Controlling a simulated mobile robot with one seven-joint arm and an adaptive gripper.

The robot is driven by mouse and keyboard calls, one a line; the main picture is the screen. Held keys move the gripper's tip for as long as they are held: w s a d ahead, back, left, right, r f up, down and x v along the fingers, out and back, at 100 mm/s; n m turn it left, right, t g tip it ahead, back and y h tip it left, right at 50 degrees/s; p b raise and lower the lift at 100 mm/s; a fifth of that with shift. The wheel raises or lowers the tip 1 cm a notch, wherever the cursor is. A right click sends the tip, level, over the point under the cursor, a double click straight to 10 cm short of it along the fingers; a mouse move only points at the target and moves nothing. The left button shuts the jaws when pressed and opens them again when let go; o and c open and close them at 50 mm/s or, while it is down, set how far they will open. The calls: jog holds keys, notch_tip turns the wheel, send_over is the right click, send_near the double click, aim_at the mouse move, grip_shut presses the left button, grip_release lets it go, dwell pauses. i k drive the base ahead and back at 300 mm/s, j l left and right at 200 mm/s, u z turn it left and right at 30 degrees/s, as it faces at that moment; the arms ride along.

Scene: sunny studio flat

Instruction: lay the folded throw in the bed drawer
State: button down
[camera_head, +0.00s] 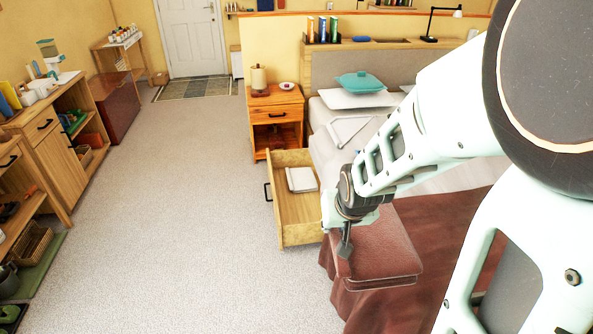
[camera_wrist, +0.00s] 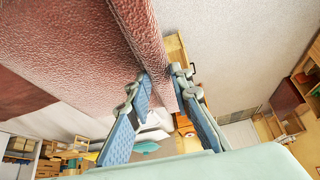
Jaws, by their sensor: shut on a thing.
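The folded throw (camera_head: 378,252) is a thick reddish-brown bundle at the near corner of the bed. My gripper (camera_head: 343,240) is at its left edge. In the wrist view the two blue fingers of my gripper (camera_wrist: 160,90) stand on either side of the throw's edge (camera_wrist: 75,45), shut on it. I cannot tell whether the throw touches the bed below. The bed drawer (camera_head: 283,222) is pulled out, just left of the throw and gripper. A white folded cloth (camera_head: 301,179) lies inside it towards the far end. The drawer's near part is bare.
A wooden nightstand (camera_head: 275,113) stands beyond the drawer, with a lamp (camera_head: 259,80) on it. A brown blanket (camera_head: 440,235) covers the foot of the bed. The carpet (camera_head: 190,190) left of the drawer is clear.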

aim_at(306, 212)
jog(key=i+j, duration=0.15)
jog(key=j, duration=0.25)
jog(key=i+j+z, duration=0.15)
jog(key=j, duration=0.25)
jog(key=i+j, duration=0.1)
jog(key=j, duration=0.3)
jog(key=i+j+z, duration=0.15)
jog(key=i+j, duration=0.25)
jog(key=j, duration=0.2)
jog(key=i+j+z, duration=0.1)
jog(key=i+j, duration=0.55)
jog(key=i, duration=0.4)
jog(key=i+j+z, duration=0.1)
jog(key=i, duration=0.5)
jog(key=i+j, duration=0.15)
jog(key=i, duration=0.4)
jog(key=z, duration=0.05)
